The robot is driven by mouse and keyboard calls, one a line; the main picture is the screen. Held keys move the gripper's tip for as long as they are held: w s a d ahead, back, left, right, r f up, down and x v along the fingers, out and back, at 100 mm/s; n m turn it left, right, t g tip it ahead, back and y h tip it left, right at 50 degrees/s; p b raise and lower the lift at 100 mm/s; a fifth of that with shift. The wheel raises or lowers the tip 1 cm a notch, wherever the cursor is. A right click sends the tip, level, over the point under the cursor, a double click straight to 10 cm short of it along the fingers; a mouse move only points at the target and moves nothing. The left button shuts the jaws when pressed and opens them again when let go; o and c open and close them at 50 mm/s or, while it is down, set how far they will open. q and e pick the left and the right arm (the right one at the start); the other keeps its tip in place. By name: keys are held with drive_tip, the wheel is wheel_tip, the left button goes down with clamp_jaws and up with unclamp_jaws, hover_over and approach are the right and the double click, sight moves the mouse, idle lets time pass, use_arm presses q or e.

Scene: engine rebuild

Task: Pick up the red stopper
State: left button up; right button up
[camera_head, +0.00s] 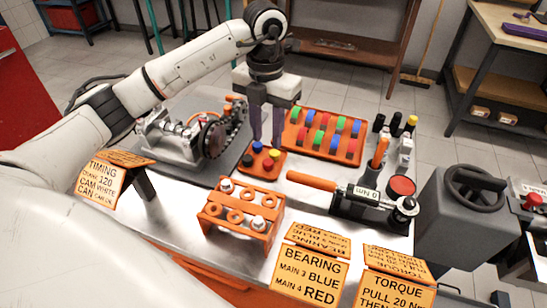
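My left gripper (266,142) points straight down from the upper middle of the view. Its two dark fingers are apart, with a gap between them. Just below the fingertips is a small orange tray (279,172) holding coloured stoppers. I cannot tell whether the fingers touch any stopper. My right gripper is not in view.
An orange rack (288,141) of red, green and blue pieces stands behind right. The engine part (180,140) is at left, an orange stand (240,226) in front, and a torque wrench (312,181) at right. Sign cards (312,275) line the front edge.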

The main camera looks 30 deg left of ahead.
sight(269, 161)
use_arm(q)
drive_tip(key=f+p, duration=0.1)
drive_tip(key=f, duration=0.6)
drive_tip(key=shift+d+f, duration=0.15)
drive_tip(key=shift+d, duration=0.05)
clamp_jaws()
